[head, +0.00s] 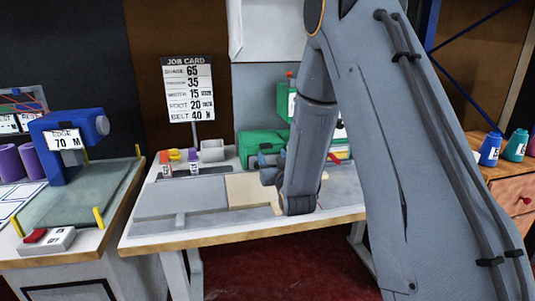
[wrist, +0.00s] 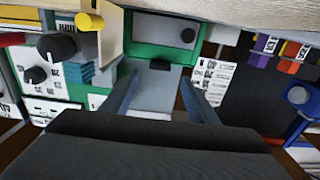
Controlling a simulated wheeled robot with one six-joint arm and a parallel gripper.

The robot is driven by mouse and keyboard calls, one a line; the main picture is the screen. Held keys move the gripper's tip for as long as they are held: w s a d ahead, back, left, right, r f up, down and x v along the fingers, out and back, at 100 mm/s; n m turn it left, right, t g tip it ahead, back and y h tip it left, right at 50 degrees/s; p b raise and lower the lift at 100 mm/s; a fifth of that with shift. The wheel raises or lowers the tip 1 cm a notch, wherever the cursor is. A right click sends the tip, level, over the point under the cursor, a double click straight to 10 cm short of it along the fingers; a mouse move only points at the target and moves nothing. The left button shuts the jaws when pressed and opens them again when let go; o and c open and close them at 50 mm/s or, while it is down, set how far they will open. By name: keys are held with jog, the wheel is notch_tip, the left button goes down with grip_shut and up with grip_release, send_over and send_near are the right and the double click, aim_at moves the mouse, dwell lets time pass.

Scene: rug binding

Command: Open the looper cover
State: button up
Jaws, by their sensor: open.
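The green machine (head: 262,143) stands at the back of the work table, partly hidden behind my arm in the head view. In the wrist view its green body (wrist: 116,55) surrounds a grey plate with a dark tab (wrist: 160,65), which looks like the looper cover; I cannot tell for sure. My gripper (wrist: 157,82) is open, its two bluish fingers on either side of the grey plate in the picture. Nothing is between the fingers, and contact cannot be seen. In the head view my gripper (head: 272,159) is low in front of the machine.
Black knobs (wrist: 57,46) and a yellow knob (wrist: 90,21) stick out beside the grey plate. A blue press (head: 70,140) is farther left. The table's front left (head: 165,205) is clear.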

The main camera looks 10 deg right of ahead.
aim_at(267, 147)
jog(key=w, duration=0.7)
jog(key=shift+w+p, duration=0.2)
jog(key=shift+p, duration=0.1)
